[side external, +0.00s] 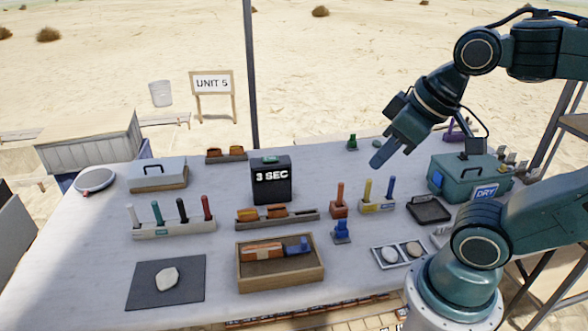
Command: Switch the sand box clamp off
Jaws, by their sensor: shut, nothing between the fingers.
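A wooden box (284,281) with a brown, sand-like bed stands at the front middle of the table. An orange-brown piece (262,250) with a pale band lies in it. A blue part (298,246), perhaps the clamp, is at the right end of that piece. I cannot tell a switch or its position at this size. My gripper (377,164) is shut and empty, pointing down and left. It is above the back right of the table, behind and to the right of the box, well apart from it.
A black "3 SEC" block (271,181) stands behind the box. Racks of upright coloured tools (173,228) and (377,206) stand left and right. A small blue stand (341,231) is just right of the box. A green "DRY" case (466,178) is at the right. A dark mat (138,291) holds a pale stone.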

